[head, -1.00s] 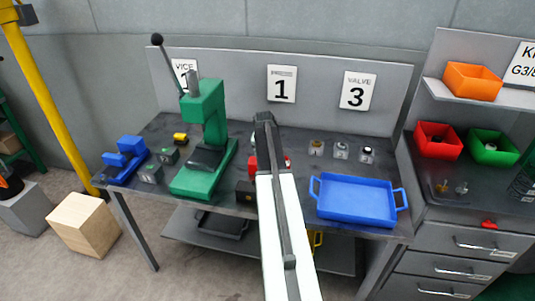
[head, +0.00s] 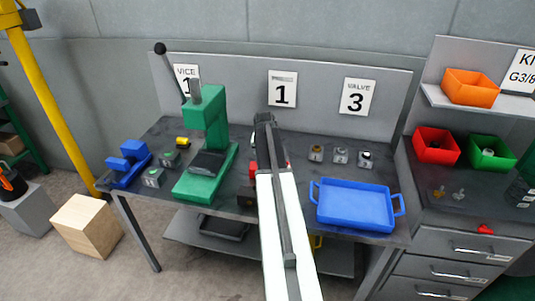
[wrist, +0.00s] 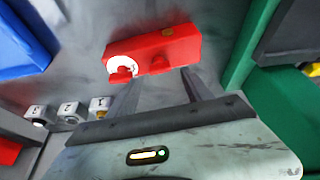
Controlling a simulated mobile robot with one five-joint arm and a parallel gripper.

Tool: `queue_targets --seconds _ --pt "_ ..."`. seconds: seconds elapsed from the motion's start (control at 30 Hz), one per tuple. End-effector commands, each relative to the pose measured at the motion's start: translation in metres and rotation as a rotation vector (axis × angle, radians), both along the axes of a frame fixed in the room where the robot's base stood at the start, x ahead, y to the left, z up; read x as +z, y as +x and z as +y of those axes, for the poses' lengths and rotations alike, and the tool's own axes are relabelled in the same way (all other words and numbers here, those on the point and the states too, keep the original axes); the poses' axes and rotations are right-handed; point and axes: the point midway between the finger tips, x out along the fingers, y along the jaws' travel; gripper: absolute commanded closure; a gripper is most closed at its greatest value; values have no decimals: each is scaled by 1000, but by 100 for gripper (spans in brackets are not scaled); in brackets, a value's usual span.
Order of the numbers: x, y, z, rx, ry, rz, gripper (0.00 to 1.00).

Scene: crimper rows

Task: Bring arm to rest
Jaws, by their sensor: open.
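My arm (head: 277,210) reaches forward over the middle of the workbench in the head view, between the green press and the blue tray. It hides my gripper there. In the wrist view my gripper (wrist: 160,78) has its two fingers apart. A red block (wrist: 165,48) with a white ring on one end lies just past the fingertips. Nothing is clearly held between the fingers; whether they touch the block I cannot tell. In the head view the red block (head: 252,167) is mostly hidden behind my arm.
The green press (head: 208,125) with a raised lever stands left of my arm. The blue tray (head: 355,205) sits to the right, with several small fittings (head: 341,156) behind it. Blue vice (head: 128,163) at far left. Red and green bins (head: 436,147) stand on the right cabinet.

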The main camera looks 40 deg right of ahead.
Motion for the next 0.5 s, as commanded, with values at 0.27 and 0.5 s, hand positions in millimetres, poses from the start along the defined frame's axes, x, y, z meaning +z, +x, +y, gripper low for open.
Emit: queue_targets --seconds 0.27,0.5 --pt "38 -8 12 0 0 0 42" --pt "35 -8 12 0 0 0 42"
